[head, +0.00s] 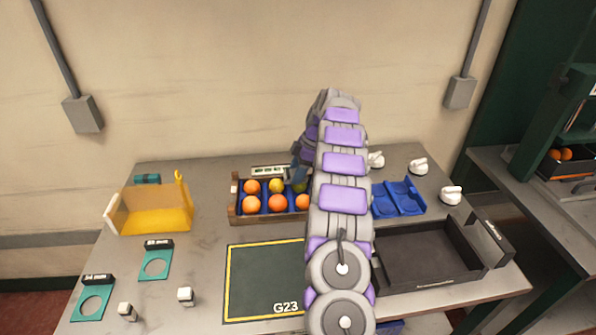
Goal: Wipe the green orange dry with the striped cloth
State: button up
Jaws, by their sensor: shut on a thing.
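A wooden crate (233,214) with a blue insert holds several oranges. A green orange (300,187) sits in its back row at the right, partly hidden by my arm. I see no striped cloth in this view; my arm covers part of the table.
A yellow bin (182,215) stands left of the crate. A dark mat marked G23 (262,275) lies in front. A black tray (405,284), a blue holder (384,208) and white knob-like items (419,166) are at right. Teal ring plates (92,305) lie front left.

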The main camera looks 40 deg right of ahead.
jog(key=shift+s+d, duration=0.35)
jog(key=shift+d, duration=0.25)
jog(key=shift+s+d, duration=0.35)
jog(key=shift+d, duration=0.2)
jog(key=shift+w+a, duration=0.1)
jog(key=shift+w+a+f, duration=0.1)
jog(key=shift+w+a, duration=0.2)
jog(key=shift+a, duration=0.3)
jog(key=shift+w+a, duration=0.3)
jog(key=shift+a, duration=0.25)
jog(key=shift+s+d, duration=0.35)
jog(key=shift+d, duration=0.3)
jog(key=shift+s+d, duration=0.35)
jog(key=shift+d, duration=0.3)
jog(key=shift+w+a, duration=0.1)
jog(key=shift+a, duration=0.05)
jog(key=shift+w+a, duration=0.35)
jog(key=shift+a, duration=0.25)
jog(key=shift+w+a, duration=0.3)
jog(key=shift+a, duration=0.25)
jog(key=shift+d, duration=0.15)
